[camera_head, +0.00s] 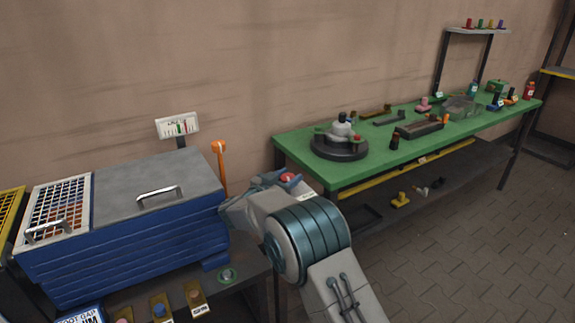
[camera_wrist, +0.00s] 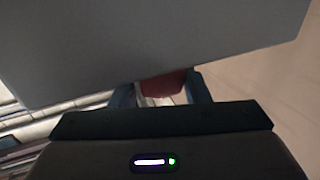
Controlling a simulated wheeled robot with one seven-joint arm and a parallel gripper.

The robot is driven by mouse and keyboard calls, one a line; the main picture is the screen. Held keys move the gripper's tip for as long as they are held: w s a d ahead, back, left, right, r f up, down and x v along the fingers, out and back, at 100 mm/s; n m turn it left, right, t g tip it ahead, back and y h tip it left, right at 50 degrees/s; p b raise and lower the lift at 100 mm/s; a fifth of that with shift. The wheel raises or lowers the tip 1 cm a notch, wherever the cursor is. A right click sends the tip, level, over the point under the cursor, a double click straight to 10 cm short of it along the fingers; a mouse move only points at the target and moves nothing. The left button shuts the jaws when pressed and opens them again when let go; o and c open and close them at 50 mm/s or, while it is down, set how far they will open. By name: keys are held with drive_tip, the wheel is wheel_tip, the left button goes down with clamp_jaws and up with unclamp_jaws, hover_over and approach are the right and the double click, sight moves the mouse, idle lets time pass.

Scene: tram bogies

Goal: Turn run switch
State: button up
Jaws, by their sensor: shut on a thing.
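In the head view, my gripper (camera_head: 232,212) is at the right end of a blue machine (camera_head: 130,240) with a grey lid (camera_head: 165,172). Its fingertips are hidden there by my own arm and the machine. In the wrist view, my gripper (camera_wrist: 168,92) has two dark fingers shut on a red part (camera_wrist: 165,82), which looks like a switch handle. A large grey surface (camera_wrist: 160,40) fills the upper part of that view and hides the red part's far end. I cannot tell which way the switch is turned.
An orange lever (camera_head: 220,160) and a gauge (camera_head: 178,125) stand behind the machine. Small plates with coloured knobs (camera_head: 159,308) lie in front of it. A green bench (camera_head: 300,150) with tools stands to the right. The floor (camera_head: 480,230) at right is clear.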

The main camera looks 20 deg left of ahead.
drive_tip(key=shift+m+g+h+p, duration=0.9)
drive_tip(key=shift+m+h, duration=0.5)
drive_tip(key=shift+h, duration=0.5)
drive_tip(key=shift+r+m+g+h, duration=0.1)
drive_tip(key=shift+m+g+h, duration=0.2)
drive_tip(key=o, duration=1)
drive_tip(key=shift+w, duration=0.1)
drive_tip(key=v, duration=1.4)
drive_tip(key=shift+b, duration=0.4)
